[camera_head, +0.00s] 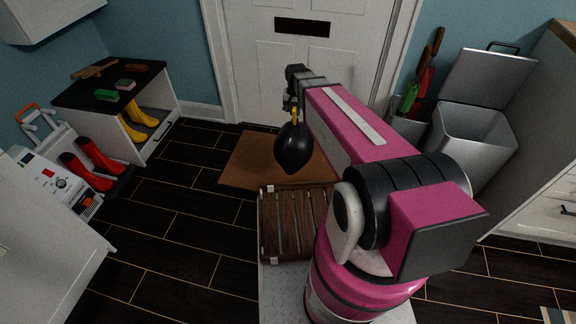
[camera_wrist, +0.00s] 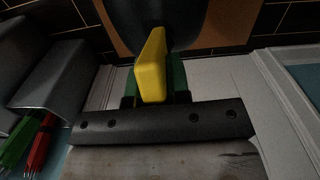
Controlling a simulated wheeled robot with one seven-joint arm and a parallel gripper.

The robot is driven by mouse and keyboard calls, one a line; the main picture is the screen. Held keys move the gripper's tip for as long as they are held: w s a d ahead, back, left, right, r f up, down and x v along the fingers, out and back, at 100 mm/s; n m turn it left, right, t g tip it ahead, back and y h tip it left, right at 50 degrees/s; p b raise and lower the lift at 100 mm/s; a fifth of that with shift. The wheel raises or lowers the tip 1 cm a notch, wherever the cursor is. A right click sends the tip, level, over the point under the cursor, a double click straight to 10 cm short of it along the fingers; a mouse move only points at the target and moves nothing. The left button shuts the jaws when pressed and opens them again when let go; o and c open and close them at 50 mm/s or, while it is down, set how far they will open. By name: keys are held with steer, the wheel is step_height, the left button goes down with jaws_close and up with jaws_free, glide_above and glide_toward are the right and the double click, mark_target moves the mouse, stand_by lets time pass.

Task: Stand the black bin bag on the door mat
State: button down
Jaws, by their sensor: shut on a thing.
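The black bin bag (camera_head: 293,150), with a yellow tie at its top, hangs from my gripper (camera_head: 293,104) in the head view. My gripper is shut on the yellow tie (camera_wrist: 152,66), which shows in the wrist view with the dark bag (camera_wrist: 155,22) beyond it. The brown door mat (camera_head: 238,165) lies on the floor before the white door. The bag shows against the mat, and appears to hang above it; its exact height is hard to tell. My arm and the bag hide part of the mat. A mat corner shows in the wrist view (camera_wrist: 228,22).
A slatted wooden tray (camera_head: 268,232) is near the mat's front edge. At left stand a low bench (camera_head: 160,130) with yellow boots and, nearer, red boots (camera_head: 92,165). At right is an open grey bin (camera_head: 470,135). Dark floor is clear left of the mat.

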mark_target(293, 120)
steer(key=shift+m, duration=0.3)
steer(key=f, duration=0.2)
steer(key=a+f, duration=0.1)
steer(key=f, duration=0.1)
steer(key=shift+s+a+f, duration=0.1)
steer(key=shift+s+f, duration=0.1)
steer(key=shift+f, duration=0.1)
steer(key=shift+w+f, duration=0.1)
steer(key=shift+f, duration=0.1)
steer(key=w+d+f, duration=0.2)
steer(key=d, duration=0.1)
steer(key=w+d+f, duration=0.2)
steer(key=d, duration=0.1)
steer(key=w+d+f, duration=0.2)
steer(key=w+d, duration=0.1)
steer(key=shift+f, duration=2.55)
steer(key=c, duration=1.1)
jaws_free()
